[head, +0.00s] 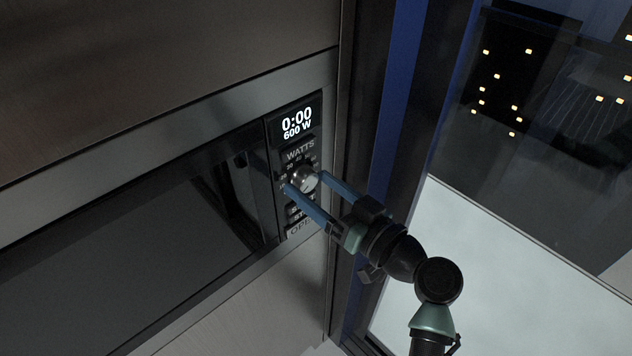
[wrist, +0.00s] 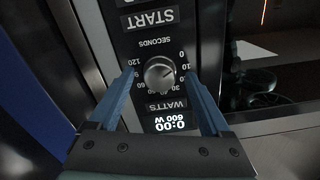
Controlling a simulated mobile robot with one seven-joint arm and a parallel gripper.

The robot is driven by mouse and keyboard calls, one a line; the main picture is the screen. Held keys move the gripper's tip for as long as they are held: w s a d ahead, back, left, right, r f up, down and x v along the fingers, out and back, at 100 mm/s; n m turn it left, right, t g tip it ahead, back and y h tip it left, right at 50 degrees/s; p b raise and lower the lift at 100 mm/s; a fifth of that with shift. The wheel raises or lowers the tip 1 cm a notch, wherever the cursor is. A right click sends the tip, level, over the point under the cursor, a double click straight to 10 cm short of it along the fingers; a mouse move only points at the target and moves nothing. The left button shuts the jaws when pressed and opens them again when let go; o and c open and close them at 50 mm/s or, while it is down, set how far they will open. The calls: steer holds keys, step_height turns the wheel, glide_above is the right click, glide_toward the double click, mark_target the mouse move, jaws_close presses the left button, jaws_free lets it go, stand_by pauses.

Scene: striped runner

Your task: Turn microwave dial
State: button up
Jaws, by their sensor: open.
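The microwave (head: 150,230) is built into the cabinet, with a dark door and a control panel on its right side. Its round silver dial (head: 305,180) sits below a display that reads 0:00 and 600 W. My gripper (head: 304,184) is at the panel, its two blue fingers open on either side of the dial. In the wrist view the panel appears upside down, with the dial (wrist: 160,73) between and slightly beyond the fingertips. I cannot tell whether either finger touches it. The gripper partly covers the lower buttons in the head view.
A START button (wrist: 150,19) lies near the dial, and an OPEN button (head: 299,229) is at the panel's bottom. A window (head: 540,110) with a dark night view stands to the right, beside a blue strip (head: 400,90). Cabinet fronts (head: 150,60) lie above and below the microwave.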

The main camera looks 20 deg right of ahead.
steer(key=shift+w, duration=0.1)
jaws_close()
stand_by(0.4)
